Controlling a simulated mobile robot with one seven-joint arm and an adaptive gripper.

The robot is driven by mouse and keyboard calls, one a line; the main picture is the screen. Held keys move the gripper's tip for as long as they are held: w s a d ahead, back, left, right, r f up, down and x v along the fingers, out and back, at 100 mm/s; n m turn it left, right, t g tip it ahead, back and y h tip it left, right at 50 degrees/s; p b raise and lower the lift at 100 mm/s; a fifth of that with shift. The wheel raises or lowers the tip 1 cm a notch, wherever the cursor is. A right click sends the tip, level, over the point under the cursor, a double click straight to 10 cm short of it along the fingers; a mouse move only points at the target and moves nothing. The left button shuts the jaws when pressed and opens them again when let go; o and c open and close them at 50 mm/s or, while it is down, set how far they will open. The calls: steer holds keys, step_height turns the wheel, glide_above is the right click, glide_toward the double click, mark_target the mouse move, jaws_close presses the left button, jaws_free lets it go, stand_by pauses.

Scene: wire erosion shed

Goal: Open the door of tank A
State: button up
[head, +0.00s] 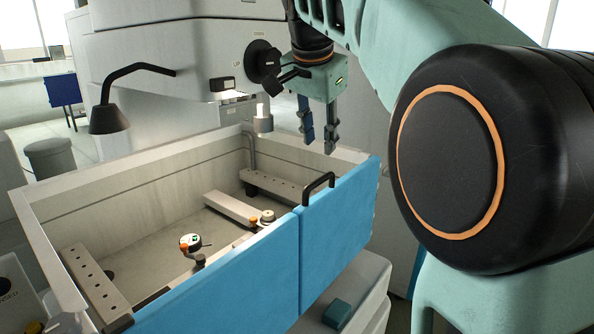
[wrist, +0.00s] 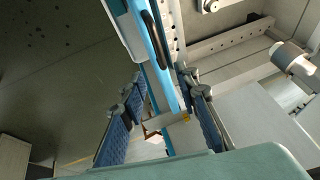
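A tank (head: 190,160) with pale walls has blue front panels. The right-hand blue panel, the door (head: 340,228), stands upright and looks shut, level with the left panel (head: 230,290). A black bar handle (head: 318,186) rises from the door's top edge near the seam. In the wrist view the blue door edge (wrist: 176,92) runs between the fingers, and the dark handle (wrist: 155,40) lies beyond the fingertips. My gripper (head: 319,144) is open and empty, pointing down above and behind the handle, apart from it. It also shows open in the wrist view (wrist: 158,92). No letter A is readable.
Inside the tank are perforated rails (head: 275,187) and a round dial gauge (head: 190,241). A nozzle (head: 263,119) hangs left of my gripper. A teal box (head: 337,313) sits on the ledge below the door.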

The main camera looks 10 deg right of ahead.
mark_target(320, 179)
steer(key=x, duration=1.1)
steer(key=shift+s+a+f+b, duration=0.15)
steer(key=shift+s+a+b, duration=0.1)
steer(key=shift+b, duration=0.15)
jaws_close()
